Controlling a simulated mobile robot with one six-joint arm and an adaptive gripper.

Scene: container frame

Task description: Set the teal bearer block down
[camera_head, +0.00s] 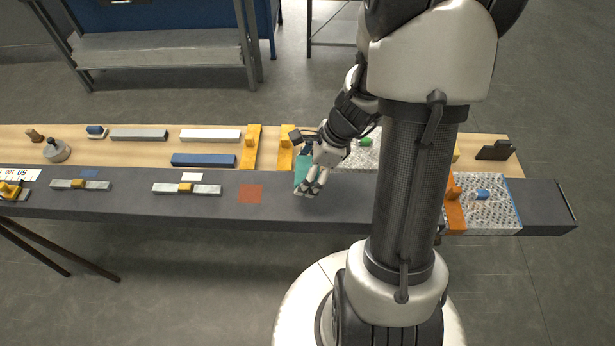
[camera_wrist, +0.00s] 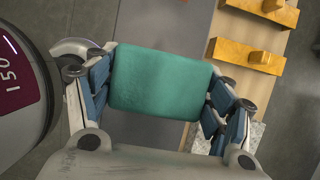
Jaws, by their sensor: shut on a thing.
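The teal bearer block (camera_wrist: 160,82) is held between the two fingers of my gripper (camera_wrist: 160,95), filling the middle of the wrist view. In the head view the teal block (camera_head: 301,172) shows beside my gripper (camera_head: 313,183), partly hidden by the fingers. My gripper is shut on it, over the bench where the wooden strip meets the dark front strip. I cannot tell whether the block touches the bench. A flat rust-red square (camera_head: 250,194) lies on the dark strip, to the left of the block.
Yellow brackets (camera_head: 251,147) stand on the wooden strip behind and left of my gripper. Grey, white and blue bars (camera_head: 203,160) lie further left. Two grey bars with yellow clips (camera_head: 187,189) lie on the dark strip. My arm hides part of the bench's right side.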

